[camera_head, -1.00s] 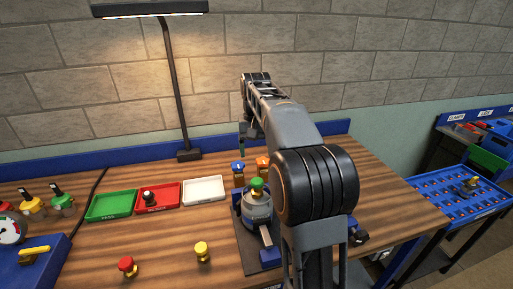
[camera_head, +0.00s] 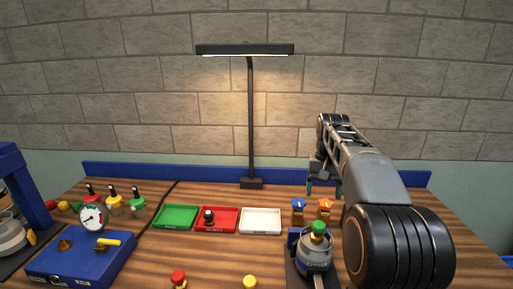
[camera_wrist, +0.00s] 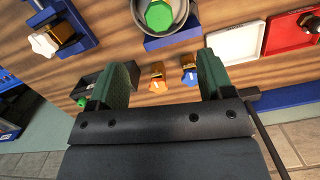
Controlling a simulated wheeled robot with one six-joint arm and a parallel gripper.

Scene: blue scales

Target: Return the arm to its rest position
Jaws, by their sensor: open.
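My arm reaches out over the right part of the wooden bench (camera_head: 215,262). My gripper (camera_head: 318,180) hangs near the back of the bench in the head view. In the wrist view my gripper (camera_wrist: 165,78) shows two green-padded fingers spread wide, with nothing held between them. A blue-topped piece (camera_head: 299,208) and an orange-topped piece (camera_head: 325,208) stand below and near it; both also show between the fingers in the wrist view. A grey round fixture (camera_head: 315,254) with a green knob (camera_head: 318,229) stands in front of them, apart from the gripper.
Green (camera_head: 176,217), red (camera_head: 229,225) and white (camera_head: 261,221) trays stand in a row; the red one holds a black-knobbed piece. A desk lamp (camera_head: 251,120) rises behind. A blue box (camera_head: 82,262) with a dial gauge (camera_head: 93,218) is at left. Red and yellow knobs stand in front.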

